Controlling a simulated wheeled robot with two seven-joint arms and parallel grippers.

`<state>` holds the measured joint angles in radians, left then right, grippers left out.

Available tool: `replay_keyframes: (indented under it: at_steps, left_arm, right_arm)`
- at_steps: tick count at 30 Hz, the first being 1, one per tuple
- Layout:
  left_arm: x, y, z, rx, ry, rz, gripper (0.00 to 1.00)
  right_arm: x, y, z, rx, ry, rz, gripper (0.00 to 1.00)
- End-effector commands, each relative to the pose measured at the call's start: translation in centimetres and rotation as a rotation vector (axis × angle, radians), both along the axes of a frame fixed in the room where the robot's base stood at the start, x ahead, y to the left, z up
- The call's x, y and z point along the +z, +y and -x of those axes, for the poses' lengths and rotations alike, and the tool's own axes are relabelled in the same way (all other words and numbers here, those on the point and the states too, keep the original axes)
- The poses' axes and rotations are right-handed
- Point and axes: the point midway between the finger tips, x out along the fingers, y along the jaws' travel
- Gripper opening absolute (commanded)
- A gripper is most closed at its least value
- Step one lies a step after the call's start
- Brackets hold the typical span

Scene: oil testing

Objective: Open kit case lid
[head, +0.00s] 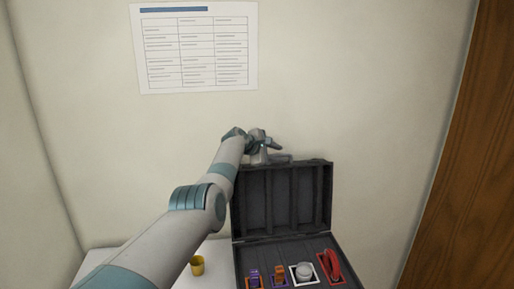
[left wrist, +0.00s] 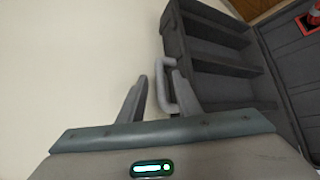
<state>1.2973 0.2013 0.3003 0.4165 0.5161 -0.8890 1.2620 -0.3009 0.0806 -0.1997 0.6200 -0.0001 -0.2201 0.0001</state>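The dark grey kit case (head: 285,245) stands open on the table, its lid (head: 325,195) raised about upright with the ribbed inside facing me. The lid also shows in the left wrist view (left wrist: 212,50). My left gripper (head: 270,144) is at the lid's top edge, by the grey handle (left wrist: 165,85). In the left wrist view the fingers of my left gripper (left wrist: 160,88) are apart, with the handle between them. The handle is close to the right finger, and a gap shows beside the left finger. My right gripper is in neither view.
The case base holds purple (head: 254,278) and orange (head: 279,272) items, a white round item (head: 304,270) and a red item (head: 330,267). A yellow cup (head: 197,265) stands on the white table (head: 216,247) left of the case. A wall is close behind.

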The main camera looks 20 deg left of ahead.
Motion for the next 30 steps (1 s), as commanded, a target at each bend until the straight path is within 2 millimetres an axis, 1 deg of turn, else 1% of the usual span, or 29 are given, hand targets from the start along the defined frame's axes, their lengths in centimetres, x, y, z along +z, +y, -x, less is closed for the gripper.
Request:
replay_keyframes:
  at_steps: [8, 16, 23, 30]
  left_arm:
    - [0.5, 0.4, 0.9, 0.000, -0.001, -0.001, 0.31]
    - [1.2, 0.7, 2.4, -0.001, 0.001, -0.002, 0.31]
    - [2.2, 1.4, 4.2, 0.000, -0.003, -0.002, 0.31]
    - [3.6, 2.3, 6.5, 0.002, -0.005, -0.002, 0.31]
  right_arm:
    - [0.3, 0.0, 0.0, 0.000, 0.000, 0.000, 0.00]
    - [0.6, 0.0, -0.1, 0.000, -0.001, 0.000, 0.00]
    - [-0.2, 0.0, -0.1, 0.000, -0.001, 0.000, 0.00]
    - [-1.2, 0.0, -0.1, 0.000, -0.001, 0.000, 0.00]
